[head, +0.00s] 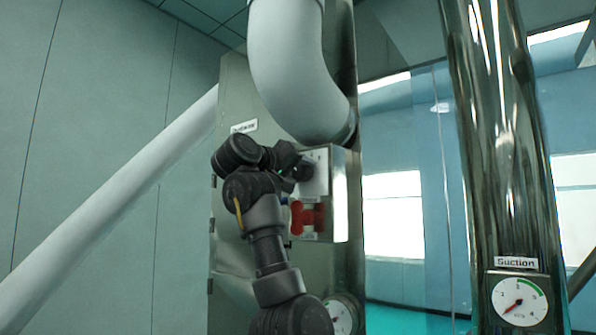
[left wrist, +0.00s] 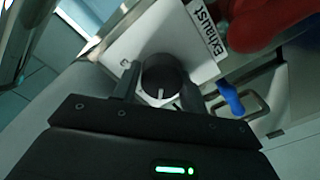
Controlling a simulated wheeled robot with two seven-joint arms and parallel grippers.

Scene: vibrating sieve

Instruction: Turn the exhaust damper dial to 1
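The exhaust damper dial (left wrist: 163,75) is a dark round knob with a pale mark, on a white plate (left wrist: 110,47) beside an "Exhaust" label (left wrist: 207,27). In the head view the white plate (head: 319,172) is on the front of a metal box below the large grey pipe. My left gripper (head: 297,168) is at the dial and covers much of it there. In the left wrist view my left gripper's fingers (left wrist: 160,92) stand close on both sides of the knob and appear to touch it. My right gripper is not in view.
A red handle (head: 308,217) sits just below the dial plate, close to my left gripper. A blue handle (left wrist: 230,98) shows in the wrist view. A Suction gauge (head: 519,299) is on the shiny column at right. A thick grey pipe (head: 292,65) bends above the box.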

